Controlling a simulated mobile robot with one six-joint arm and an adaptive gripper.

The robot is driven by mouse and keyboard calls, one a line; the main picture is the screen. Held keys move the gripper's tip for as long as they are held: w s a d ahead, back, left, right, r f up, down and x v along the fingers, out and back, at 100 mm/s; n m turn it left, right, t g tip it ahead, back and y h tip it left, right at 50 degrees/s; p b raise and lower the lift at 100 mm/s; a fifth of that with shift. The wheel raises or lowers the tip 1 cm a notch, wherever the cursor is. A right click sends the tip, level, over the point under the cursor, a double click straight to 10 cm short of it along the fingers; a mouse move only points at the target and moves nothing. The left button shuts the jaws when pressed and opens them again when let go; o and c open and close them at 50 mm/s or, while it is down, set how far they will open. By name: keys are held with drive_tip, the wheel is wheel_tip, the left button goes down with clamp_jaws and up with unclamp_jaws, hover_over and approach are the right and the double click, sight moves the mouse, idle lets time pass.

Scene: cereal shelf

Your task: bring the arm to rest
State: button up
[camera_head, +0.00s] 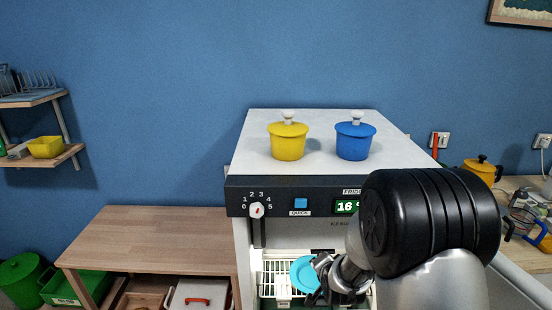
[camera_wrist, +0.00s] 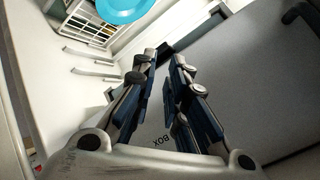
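My gripper (camera_head: 322,285) is in front of the open fridge, at the lower middle of the head view, partly hidden by my own arm. In the wrist view its two dark fingers (camera_wrist: 165,62) stand a little apart with nothing between them. The gripper is open by a narrow gap. A light blue round dish (camera_head: 303,273) is inside the fridge at the white wire basket (camera_head: 272,278), just left of the gripper. The dish also shows at the top of the wrist view (camera_wrist: 122,8), beyond the fingertips and apart from them.
The fridge (camera_head: 240,197) bears a yellow lidded pot (camera_head: 288,142) and a blue one (camera_head: 355,142) on top. Its grey inner door face (camera_wrist: 265,90) fills the right of the wrist view. A wooden bench (camera_head: 150,228) stands left; a cluttered counter (camera_head: 520,185) stands right.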

drive_tip(key=s+r+n+g, duration=0.1)
drive_tip(key=s+r+n, duration=0.2)
drive_tip(key=s+r, duration=0.55)
drive_tip(key=s+r+n+g, duration=0.2)
drive_tip(key=s+r, duration=0.3)
drive_tip(key=s, duration=0.8)
drive_tip(key=s+d+r+n+g, duration=0.1)
drive_tip(key=s+r+n, duration=0.4)
drive_tip(key=s, duration=0.9)
drive_tip(key=shift+s+r+g, duration=0.3)
drive_tip(key=shift+r+g, duration=0.2)
drive_tip(key=shift+g, duration=0.3)
drive_tip(key=shift+o, duration=0.2)
